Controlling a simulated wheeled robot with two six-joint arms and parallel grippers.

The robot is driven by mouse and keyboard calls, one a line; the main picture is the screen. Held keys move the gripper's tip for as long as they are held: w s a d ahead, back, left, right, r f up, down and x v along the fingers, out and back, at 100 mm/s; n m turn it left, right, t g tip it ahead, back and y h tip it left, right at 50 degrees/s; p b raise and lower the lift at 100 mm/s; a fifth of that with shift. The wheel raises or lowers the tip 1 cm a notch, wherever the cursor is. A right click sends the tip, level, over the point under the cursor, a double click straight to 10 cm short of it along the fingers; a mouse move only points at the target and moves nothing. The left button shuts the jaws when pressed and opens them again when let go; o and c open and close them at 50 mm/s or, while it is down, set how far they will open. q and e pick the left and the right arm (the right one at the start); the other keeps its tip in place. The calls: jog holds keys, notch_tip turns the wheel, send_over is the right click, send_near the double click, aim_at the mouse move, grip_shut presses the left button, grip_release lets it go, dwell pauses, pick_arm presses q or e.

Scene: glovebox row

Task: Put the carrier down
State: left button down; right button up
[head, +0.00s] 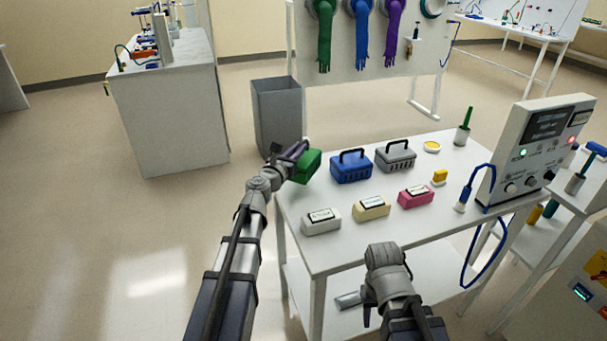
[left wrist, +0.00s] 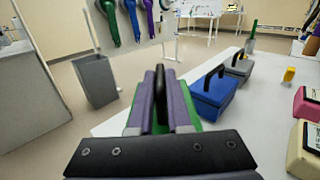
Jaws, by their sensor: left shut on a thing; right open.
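The green carrier (head: 308,167) is at the far left corner of the white table (head: 335,249). My left gripper (head: 297,150) is shut on its black handle, which stands between the fingers in the left wrist view (left wrist: 160,95). The carrier's green body (left wrist: 190,115) is mostly hidden by the fingers there. I cannot tell whether its base touches the tabletop. A blue carrier (head: 351,170) and a grey carrier (head: 396,158) stand to its right, handles up. My right gripper (head: 367,316) is low by the table's front, mostly hidden by its wrist, open, with nothing visible in it.
White (head: 321,226), cream (head: 371,212) and pink (head: 415,199) labelled boxes line the table's front. A control box (head: 538,150) stands at the right. A grey bin (head: 277,113) is on the floor behind the left corner. Bare tabletop lies between carriers and boxes.

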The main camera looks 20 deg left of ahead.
pick_arm(q)
jog(key=shift+f+b, duration=2.05)
jog(key=shift+f, duration=0.5)
jog(key=shift+f, duration=0.2)
jog(key=c, duration=0.9)
grip_release()
jog(key=shift+r, duration=0.1)
jog(key=shift+o, duration=0.2)
jog(key=shift+r, duration=0.2)
jog(key=s+a, duration=0.2)
jog(key=s, duration=0.9)
jog(key=shift+s+a, duration=0.15)
jog(key=shift+s, duration=0.25)
